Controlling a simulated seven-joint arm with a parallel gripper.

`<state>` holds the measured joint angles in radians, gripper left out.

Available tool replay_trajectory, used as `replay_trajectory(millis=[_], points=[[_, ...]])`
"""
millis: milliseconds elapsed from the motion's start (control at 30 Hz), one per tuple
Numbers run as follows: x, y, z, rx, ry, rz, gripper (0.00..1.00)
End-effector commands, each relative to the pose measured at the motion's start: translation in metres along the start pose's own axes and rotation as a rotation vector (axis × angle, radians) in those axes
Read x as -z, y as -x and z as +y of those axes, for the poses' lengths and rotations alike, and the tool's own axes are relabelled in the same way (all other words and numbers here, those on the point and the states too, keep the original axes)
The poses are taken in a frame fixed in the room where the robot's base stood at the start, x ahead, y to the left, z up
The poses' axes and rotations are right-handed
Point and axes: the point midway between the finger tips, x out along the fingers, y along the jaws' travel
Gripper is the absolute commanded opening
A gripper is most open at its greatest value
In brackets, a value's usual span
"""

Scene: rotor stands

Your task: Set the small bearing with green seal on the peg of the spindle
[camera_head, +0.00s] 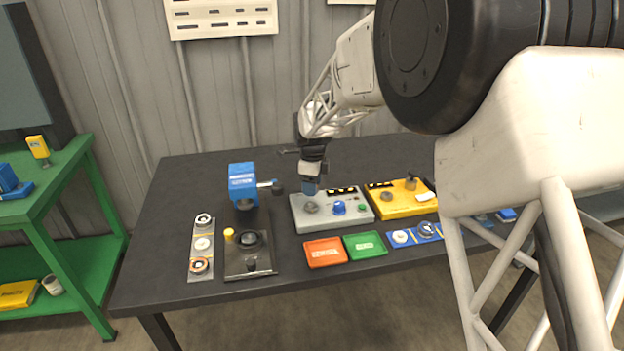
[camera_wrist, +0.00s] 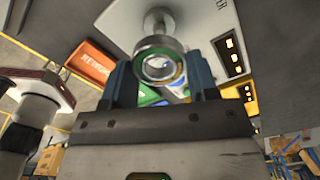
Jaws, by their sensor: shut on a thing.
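My gripper (camera_head: 310,187) points down above the left part of a grey box with a blue knob. In the wrist view, its two blue fingers (camera_wrist: 158,66) are shut on a small silver ring-shaped bearing (camera_wrist: 157,43), with some green showing inside its rim. The grey box (camera_head: 353,215) carries a round metal spindle (camera_head: 311,208) at its left. In the wrist view, the spindle's round base and short peg (camera_wrist: 157,20) show just beyond the bearing. The bearing is close to the peg; whether they touch, I cannot tell. In the head view the fingers hide the bearing.
A yellow box (camera_head: 408,207) stands right of the grey one. Orange (camera_head: 325,253) and green (camera_head: 366,245) trays lie in front, beside a blue parts strip (camera_head: 414,235). A blue-headed press (camera_head: 243,183), a dark fixture (camera_head: 250,263) and a grey parts strip (camera_head: 201,265) stand left.

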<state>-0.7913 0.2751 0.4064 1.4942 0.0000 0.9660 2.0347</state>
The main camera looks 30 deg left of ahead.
Motion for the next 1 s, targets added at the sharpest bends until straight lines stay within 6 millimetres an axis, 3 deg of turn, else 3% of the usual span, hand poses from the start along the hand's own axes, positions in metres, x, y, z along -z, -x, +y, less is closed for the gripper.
replay_trajectory(millis=[1000], points=[[0.0000,-0.0092,-0.0001,0.000,0.000,0.000,0.27]])
